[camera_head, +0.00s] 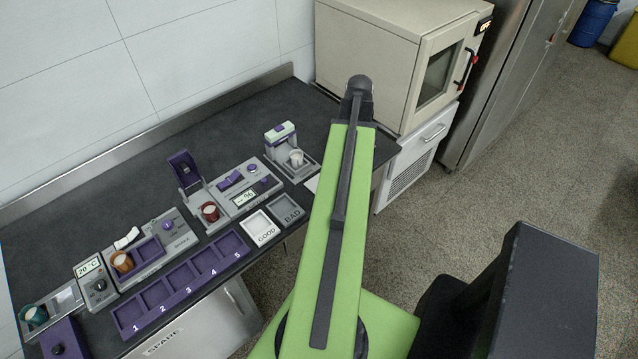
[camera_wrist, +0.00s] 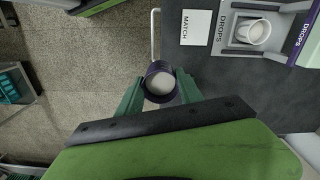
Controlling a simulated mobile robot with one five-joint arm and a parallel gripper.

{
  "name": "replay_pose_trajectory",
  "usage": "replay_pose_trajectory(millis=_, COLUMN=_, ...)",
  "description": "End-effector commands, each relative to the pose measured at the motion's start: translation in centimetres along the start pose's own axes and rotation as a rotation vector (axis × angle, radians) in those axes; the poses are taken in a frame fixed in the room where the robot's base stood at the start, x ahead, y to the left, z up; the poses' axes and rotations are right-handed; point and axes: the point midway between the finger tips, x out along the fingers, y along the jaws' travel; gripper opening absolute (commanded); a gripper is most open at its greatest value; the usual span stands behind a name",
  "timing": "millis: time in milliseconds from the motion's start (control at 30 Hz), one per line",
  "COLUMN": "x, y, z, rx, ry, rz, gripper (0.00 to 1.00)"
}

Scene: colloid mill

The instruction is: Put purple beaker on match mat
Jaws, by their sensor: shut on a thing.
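My gripper (camera_wrist: 159,90) is shut on the purple beaker (camera_wrist: 151,69), with a green finger on either side of it. The beaker has a dark purple wall and pale contents, seen from above. The white match mat (camera_wrist: 197,28), lettered MATCH, lies on the dark bench in the wrist view, above and to the right of the beaker. The beaker appears at the bench's edge in that view, apart from the mat. In the head view a pale sliver of the mat (camera_head: 312,183) shows beside my green arm, which hides my gripper and the beaker.
The DROPS device (camera_wrist: 270,45) with a white cup (camera_wrist: 252,32) stands close beside the mat. GOOD (camera_head: 260,229) and BAD (camera_head: 286,210) trays, a purple numbered rack (camera_head: 180,287), and red (camera_head: 210,211), orange (camera_head: 122,262) and teal (camera_head: 36,315) beakers occupy the bench. A beige oven (camera_head: 385,60) stands behind.

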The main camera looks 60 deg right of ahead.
Motion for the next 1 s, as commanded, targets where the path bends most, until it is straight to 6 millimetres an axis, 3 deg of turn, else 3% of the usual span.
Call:
replay_pose_trajectory(millis=133, x=0.2, y=0.3, z=0.2, rx=0.019, ry=0.0, rz=0.0, gripper=0.02)
replay_pose_trajectory(millis=333, x=1.2, y=1.6, z=3.6, rx=0.223, ry=0.0, rz=0.002, gripper=0.02)
replay_pose_trajectory(millis=467, x=1.3, y=1.4, z=3.5, rx=0.251, ry=0.0, rz=0.002, gripper=0.02)
replay_pose_trajectory(millis=567, x=2.5, y=0.1, z=3.4, rx=0.25, ry=0.0, rz=0.002, gripper=0.02)
replay_pose_trajectory(millis=800, x=6.6, y=-6.2, z=3.7, rx=0.248, ry=0.0, rz=0.002, gripper=0.02)
replay_pose_trajectory(millis=1000, x=8.2, y=-9.5, z=4.0, rx=0.251, ry=0.0, rz=0.003, gripper=0.02)
